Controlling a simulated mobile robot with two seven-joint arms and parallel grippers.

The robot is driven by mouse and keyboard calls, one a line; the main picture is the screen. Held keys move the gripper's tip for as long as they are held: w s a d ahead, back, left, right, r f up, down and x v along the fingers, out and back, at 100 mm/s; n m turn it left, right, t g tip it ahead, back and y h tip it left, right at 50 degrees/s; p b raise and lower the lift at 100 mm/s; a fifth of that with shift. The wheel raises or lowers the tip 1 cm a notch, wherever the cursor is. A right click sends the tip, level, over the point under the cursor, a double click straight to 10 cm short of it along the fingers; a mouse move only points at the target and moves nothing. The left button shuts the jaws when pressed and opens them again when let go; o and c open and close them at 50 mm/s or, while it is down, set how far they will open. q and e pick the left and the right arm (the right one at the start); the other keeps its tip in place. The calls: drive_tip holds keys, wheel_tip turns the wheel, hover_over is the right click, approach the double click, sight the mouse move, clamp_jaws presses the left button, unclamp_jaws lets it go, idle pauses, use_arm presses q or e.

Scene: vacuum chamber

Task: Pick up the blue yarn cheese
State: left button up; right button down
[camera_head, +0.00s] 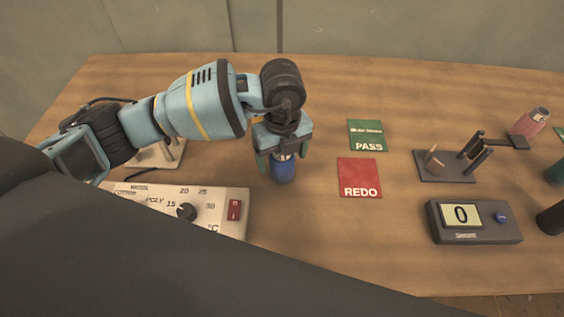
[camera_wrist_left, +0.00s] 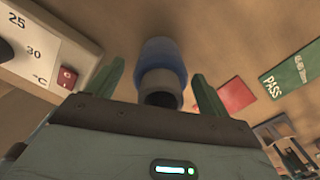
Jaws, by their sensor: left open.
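The blue yarn cheese (camera_head: 284,170) stands upright on the wooden table, left of the red REDO card. My left gripper (camera_head: 279,160) is directly above it, pointing down, with its green fingers on either side of its upper part. In the left wrist view the blue yarn cheese (camera_wrist_left: 161,66) shows its grey tube end, between the two open fingers of my left gripper (camera_wrist_left: 157,88). Gaps show between the fingers and the yarn there. My right gripper is not in view.
A control box (camera_head: 215,198) with a dial and red switch sits at left front. The green PASS card (camera_head: 367,135) and red REDO card (camera_head: 359,178) lie flat to the right. A dark counter box (camera_head: 474,222) showing 0 and a dark stand (camera_head: 446,166) are farther right.

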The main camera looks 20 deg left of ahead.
use_arm(q)
drive_tip(key=shift+c, duration=0.2)
drive_tip(key=c, duration=1.1)
drive_tip(key=shift+o, duration=0.2)
wheel_tip(320, 180, up, 10)
drive_tip(key=shift+p, duration=0.3)
